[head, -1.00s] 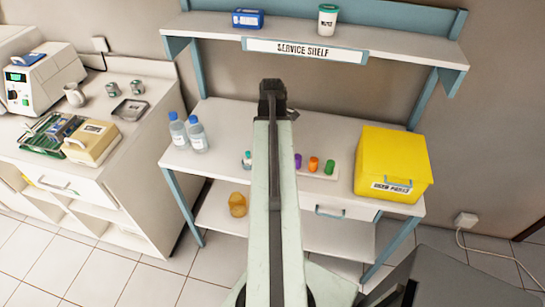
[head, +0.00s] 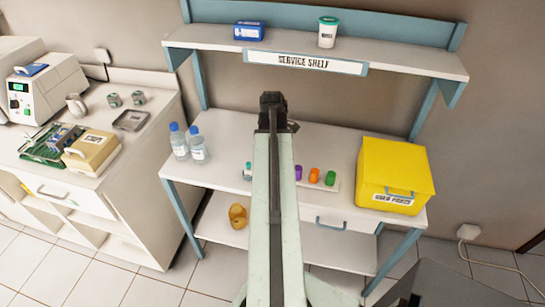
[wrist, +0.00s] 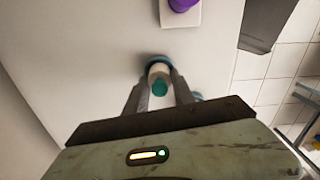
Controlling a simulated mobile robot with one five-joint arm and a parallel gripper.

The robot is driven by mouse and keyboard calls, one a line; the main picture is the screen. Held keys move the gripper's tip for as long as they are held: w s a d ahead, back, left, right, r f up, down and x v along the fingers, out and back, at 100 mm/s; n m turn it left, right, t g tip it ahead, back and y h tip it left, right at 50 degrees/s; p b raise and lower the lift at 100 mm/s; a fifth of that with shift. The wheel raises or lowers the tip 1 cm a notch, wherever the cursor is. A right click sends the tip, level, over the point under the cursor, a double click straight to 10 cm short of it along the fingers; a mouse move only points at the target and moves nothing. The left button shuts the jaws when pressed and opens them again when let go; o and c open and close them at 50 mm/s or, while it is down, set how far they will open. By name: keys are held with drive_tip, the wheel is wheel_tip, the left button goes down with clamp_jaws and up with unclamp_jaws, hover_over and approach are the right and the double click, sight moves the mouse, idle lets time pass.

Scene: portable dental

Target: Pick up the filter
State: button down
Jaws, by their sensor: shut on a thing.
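My gripper (wrist: 159,84) is shut on a short cream cylinder with a teal end, seen in the wrist view, which I take to be the filter (wrist: 158,71). The filter stands between the two fingers, over the white bench top. I cannot tell whether it touches the bench. In the head view my gripper (head: 272,102) is seen from behind, over the bench, and hides the filter.
The white service bench (head: 340,200) carries a small teal-capped vial (head: 247,171), coloured caps on a white tray (head: 334,185), two clear bottles (head: 198,151) and a yellow bin (head: 395,172). The service shelf (head: 400,62) overhangs behind. A counter (head: 150,150) stands left.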

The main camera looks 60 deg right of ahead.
wheel_tip(320, 180, up, 9)
drive_tip(key=p, duration=0.8)
drive_tip(key=shift+r, duration=0.1)
